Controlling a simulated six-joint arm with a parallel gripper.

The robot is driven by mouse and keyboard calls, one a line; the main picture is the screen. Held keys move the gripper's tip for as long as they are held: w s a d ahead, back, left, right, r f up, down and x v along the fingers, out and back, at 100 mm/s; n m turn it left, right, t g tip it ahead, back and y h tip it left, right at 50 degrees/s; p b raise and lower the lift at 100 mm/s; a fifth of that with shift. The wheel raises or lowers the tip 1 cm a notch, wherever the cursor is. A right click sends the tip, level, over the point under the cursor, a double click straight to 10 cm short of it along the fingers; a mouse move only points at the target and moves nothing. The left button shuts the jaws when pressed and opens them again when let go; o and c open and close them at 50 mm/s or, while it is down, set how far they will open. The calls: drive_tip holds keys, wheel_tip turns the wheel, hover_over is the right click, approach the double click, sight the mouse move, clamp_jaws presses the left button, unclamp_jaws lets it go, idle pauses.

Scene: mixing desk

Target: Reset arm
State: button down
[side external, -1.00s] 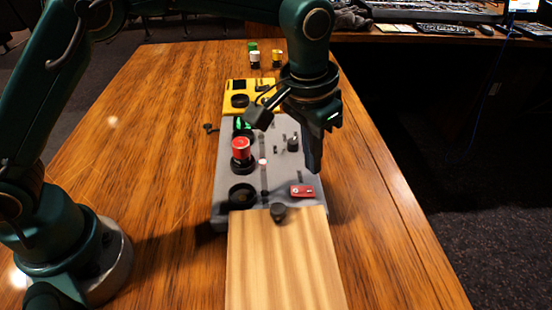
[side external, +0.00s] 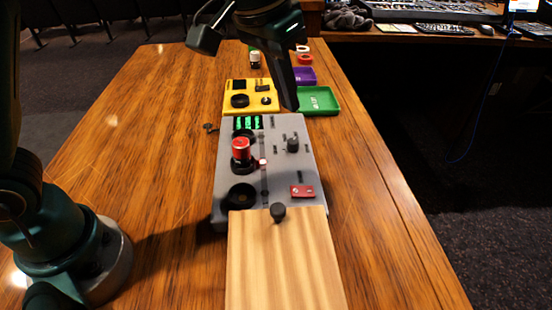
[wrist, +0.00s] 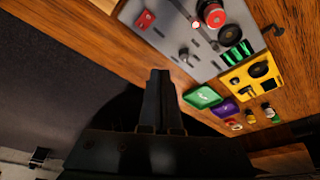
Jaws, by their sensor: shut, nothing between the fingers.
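My gripper (side external: 290,106) is raised above the far end of the grey panel (side external: 273,165), with its fingers together and nothing between them. In the wrist view my gripper (wrist: 161,74) also shows closed fingers. The grey panel carries a red-topped cylinder (side external: 241,149) standing in a round black holder, an empty-looking round black socket (side external: 242,195), a black knob (side external: 292,145), a red switch block (side external: 302,191) and green lit bars (side external: 246,123). The panel also shows in the wrist view (wrist: 205,62). My gripper appears clear of the panel.
A yellow box (side external: 250,96), a green tray (side external: 318,100) and a purple tray (side external: 303,76) sit beyond the panel. Small containers (side external: 255,60) stand farther back. A wooden board (side external: 281,260) with a black knob (side external: 278,211) lies in front.

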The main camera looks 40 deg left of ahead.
drive_tip(key=s+a+r+n+t, duration=0.2)
drive_tip(key=s+a+r, duration=0.2)
drive_tip(key=s+a, duration=0.45)
drive_tip(key=s+a+f, duration=0.1)
drive_tip(key=s+f, duration=0.6)
drive_tip(key=s, duration=0.1)
drive_tip(key=shift+s+a+f+y, duration=0.15)
drive_tip(key=shift+s+a+y, duration=0.05)
drive_tip(key=shift+s+y, duration=0.2)
